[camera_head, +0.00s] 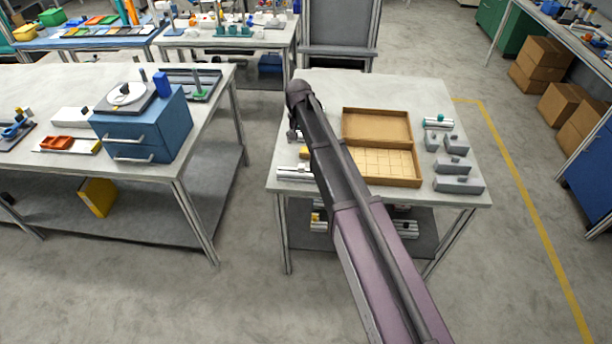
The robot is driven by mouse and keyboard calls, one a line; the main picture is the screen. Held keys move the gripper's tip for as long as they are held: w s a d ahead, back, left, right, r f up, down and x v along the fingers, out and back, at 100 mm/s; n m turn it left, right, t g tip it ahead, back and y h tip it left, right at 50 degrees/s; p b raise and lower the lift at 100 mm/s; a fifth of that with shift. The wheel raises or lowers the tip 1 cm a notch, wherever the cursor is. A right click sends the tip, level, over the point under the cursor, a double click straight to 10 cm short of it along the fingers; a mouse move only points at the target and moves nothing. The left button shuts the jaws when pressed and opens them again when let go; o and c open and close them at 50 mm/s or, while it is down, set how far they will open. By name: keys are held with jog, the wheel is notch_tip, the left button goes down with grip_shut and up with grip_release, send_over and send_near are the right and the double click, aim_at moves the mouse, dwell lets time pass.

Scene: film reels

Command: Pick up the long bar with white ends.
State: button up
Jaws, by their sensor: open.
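A long pale silver bar (294,173) lies near the left edge of the work table (350,86). Its right part is hidden behind my arm, so I cannot tell whether both ends are white. A small yellow piece (304,153) shows just above it, beside the arm. My arm crosses the picture from the lower right up to the table's left side. My gripper does not show; the arm's end hides that area.
An open wooden box (377,112) with a grid tray stands mid-table. Several grey blocks (452,165) and a teal-capped silver cylinder (438,122) lie to its right. Parts sit on the shelf below. A blue drawer unit (150,128) stands on the left table, across a floor gap.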

aim_at(301, 166)
jog(key=f+b, duration=0.8)
jog(key=shift+w+d+f+b, duration=0.1)
jog(key=shift+d+f+b, duration=0.2)
jog(key=shift+d+f, duration=0.05)
dwell(0.3)
dwell(0.5)
jog(key=shift+w+f+b, duration=0.1)
jog(key=shift+f+b, duration=2.5)
grip_shut()
